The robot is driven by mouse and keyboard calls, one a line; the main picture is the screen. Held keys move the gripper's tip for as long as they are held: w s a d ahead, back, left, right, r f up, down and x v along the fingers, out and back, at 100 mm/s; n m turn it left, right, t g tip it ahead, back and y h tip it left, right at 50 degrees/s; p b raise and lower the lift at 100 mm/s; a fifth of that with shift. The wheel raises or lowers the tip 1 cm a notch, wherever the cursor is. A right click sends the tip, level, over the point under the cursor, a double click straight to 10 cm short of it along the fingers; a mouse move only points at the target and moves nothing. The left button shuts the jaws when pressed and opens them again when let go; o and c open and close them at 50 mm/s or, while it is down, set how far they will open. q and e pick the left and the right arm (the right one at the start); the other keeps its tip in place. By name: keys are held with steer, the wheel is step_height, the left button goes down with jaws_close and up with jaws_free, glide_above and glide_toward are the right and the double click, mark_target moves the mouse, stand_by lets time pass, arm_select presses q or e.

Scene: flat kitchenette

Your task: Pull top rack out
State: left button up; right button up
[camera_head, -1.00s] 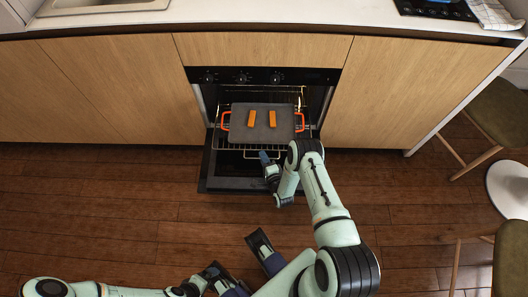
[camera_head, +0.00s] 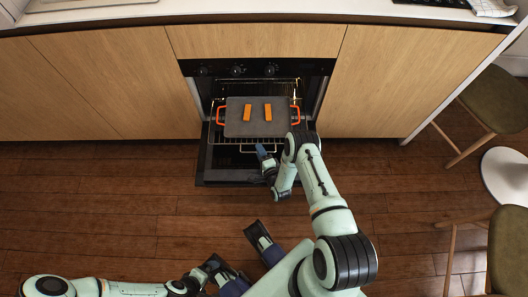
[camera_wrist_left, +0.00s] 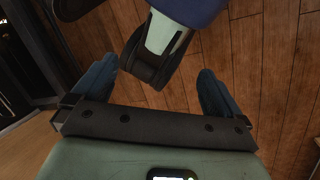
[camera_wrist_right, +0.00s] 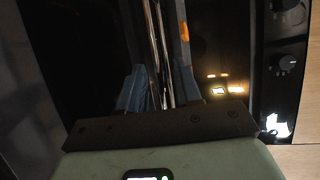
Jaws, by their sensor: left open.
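The top rack (camera_head: 233,147) is a wire rack sticking partway out of the open oven. It carries a dark tray with orange handles (camera_head: 258,117), on which two orange sticks lie. My right gripper (camera_head: 264,152) is at the rack's front edge, right of its middle. In the right wrist view its blue fingers (camera_wrist_right: 158,85) stand close on either side of the rack's metal bars (camera_wrist_right: 160,50) and look shut on them; the exact contact is dark. My left gripper (camera_wrist_left: 155,90) is open and empty, low in front of my body, away from the oven.
The oven door (camera_head: 245,173) is lowered below the rack. Wooden cabinet fronts (camera_head: 110,85) flank the oven. Stools (camera_head: 492,100) stand at the right. The wooden floor in front of the oven is clear.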

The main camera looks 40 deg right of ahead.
arm_select(q)
steer(key=shift+s+d+r+g+p, duration=0.15)
steer(key=shift+s+r+p, duration=0.2)
steer(key=shift+r+p, duration=0.2)
steer(key=shift+s+a+r+g+p, duration=0.1)
steer(key=shift+s+r+g+p, duration=0.05)
steer(key=shift+s+r+p, duration=0.3)
arm_select(e)
steer(key=v, duration=1.3)
arm_select(q)
steer(key=shift+w, duration=0.15)
arm_select(e)
steer(key=shift+a+r, duration=0.1)
